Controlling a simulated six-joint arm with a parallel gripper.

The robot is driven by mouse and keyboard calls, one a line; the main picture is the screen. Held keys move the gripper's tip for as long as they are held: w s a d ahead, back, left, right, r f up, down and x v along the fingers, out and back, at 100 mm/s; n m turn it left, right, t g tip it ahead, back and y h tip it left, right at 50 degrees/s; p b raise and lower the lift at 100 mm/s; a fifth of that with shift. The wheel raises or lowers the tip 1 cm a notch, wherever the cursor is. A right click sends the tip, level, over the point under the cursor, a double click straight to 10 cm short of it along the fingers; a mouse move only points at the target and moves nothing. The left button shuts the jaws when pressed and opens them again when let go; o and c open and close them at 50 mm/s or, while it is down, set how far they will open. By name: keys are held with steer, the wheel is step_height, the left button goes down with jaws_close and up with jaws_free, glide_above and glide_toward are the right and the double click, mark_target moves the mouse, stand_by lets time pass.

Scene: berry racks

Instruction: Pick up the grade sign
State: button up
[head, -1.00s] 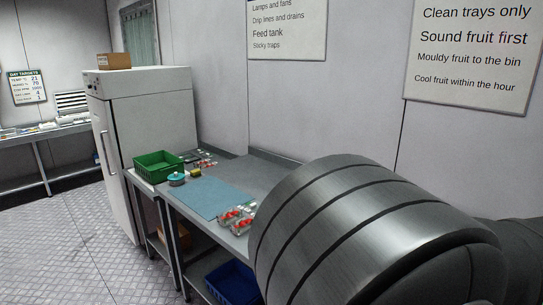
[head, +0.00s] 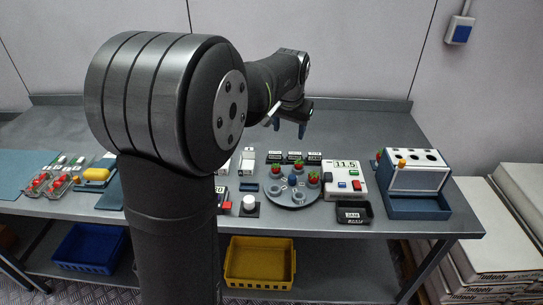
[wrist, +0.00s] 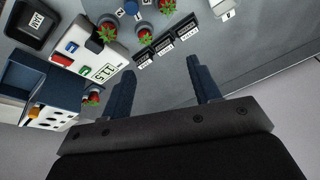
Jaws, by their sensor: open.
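Three small black blocks with white labels stand in a row behind the round grey plate: a left one (head: 275,157), a middle one (head: 294,157) and a right one (head: 314,158). They look like small signs, but I cannot read which is the grade sign. The row also shows in the wrist view (wrist: 164,43), just beyond my fingertips. My gripper (head: 289,127) is above and behind this row, open and empty. In the wrist view its two dark fingers (wrist: 160,68) are spread, with bare bench between them.
The round plate (head: 292,205) holds strawberries in cups. A white meter reading 11.5 (head: 344,180), a black labelled tray (head: 354,212) and a blue-and-white box (head: 418,182) stand to the right. White cartons (head: 246,162) stand left. The bench behind the signs is clear.

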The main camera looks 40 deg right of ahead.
steer(key=w+f+n, duration=0.2)
steer(key=w+n, duration=0.2)
steer(key=w, duration=0.2)
glide_above(275, 153)
steer(key=s+a, duration=0.1)
steer(key=a, duration=0.1)
step_height(275, 153, down, 11)
steer(key=shift+t+h, duration=0.3)
steer(key=shift+t, duration=0.1)
steer(key=x, duration=0.5)
steer(key=shift+s+d, duration=0.15)
steer(key=shift+s, duration=0.2)
steer(key=c, duration=0.7)
steer(key=shift+c, duration=0.2)
